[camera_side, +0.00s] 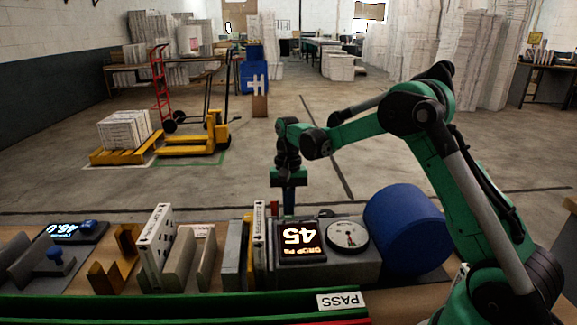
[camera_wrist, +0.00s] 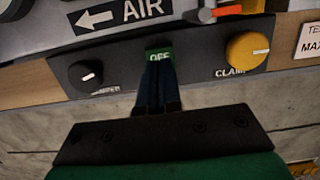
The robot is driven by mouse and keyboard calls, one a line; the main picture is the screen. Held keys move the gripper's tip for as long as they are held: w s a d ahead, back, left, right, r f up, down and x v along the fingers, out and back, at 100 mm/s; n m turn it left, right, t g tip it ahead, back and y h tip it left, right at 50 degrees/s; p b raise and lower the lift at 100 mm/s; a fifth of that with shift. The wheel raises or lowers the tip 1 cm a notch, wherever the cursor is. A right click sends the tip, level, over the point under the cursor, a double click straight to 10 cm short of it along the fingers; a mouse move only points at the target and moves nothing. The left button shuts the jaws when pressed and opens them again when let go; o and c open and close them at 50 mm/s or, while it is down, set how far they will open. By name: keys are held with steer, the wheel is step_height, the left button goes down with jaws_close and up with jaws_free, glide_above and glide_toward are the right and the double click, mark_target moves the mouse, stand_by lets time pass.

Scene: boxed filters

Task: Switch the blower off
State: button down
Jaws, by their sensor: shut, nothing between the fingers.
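In the wrist view, a green part marked OFF (camera_wrist: 158,55) sits in the middle of a black control panel (camera_wrist: 200,68). My gripper (camera_wrist: 157,66) is shut and empty, its dark fingertips right at the lower edge of the OFF part and covering some of it. I cannot tell whether they touch it. In the side view, my gripper (camera_side: 289,207) points down behind the unit with the display reading 45 (camera_side: 299,240). The panel's front is hidden there. A large blue cylinder (camera_side: 405,230) lies at that unit's right end.
On the panel, a black knob (camera_wrist: 86,75) is left of my fingers and a yellow knob marked CLAMP (camera_wrist: 249,50) is right. An orange-tipped part (camera_wrist: 203,15) sits above. A boxed filter (camera_side: 155,245) stands on the bench; a green PASS rail (camera_side: 200,305) runs along the near side.

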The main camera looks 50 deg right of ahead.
steer(key=shift+s+a+f, duration=0.1)
steer(key=shift+a+f, duration=0.05)
steer(key=shift+f, duration=0.75)
steer(key=shift+s+f+t+h, duration=0.1)
steer(key=shift+f+t+h, duration=0.15)
steer(key=shift+t+h, duration=0.05)
steer(key=shift+w+d+r, duration=0.1)
steer(key=shift+w+d, duration=0.45)
steer(key=shift+w, duration=0.05)
steer(key=shift+r, duration=0.1)
step_height(320, 180, up, 14)
steer(key=w+d, duration=0.1)
steer(key=shift+w+d, duration=0.35)
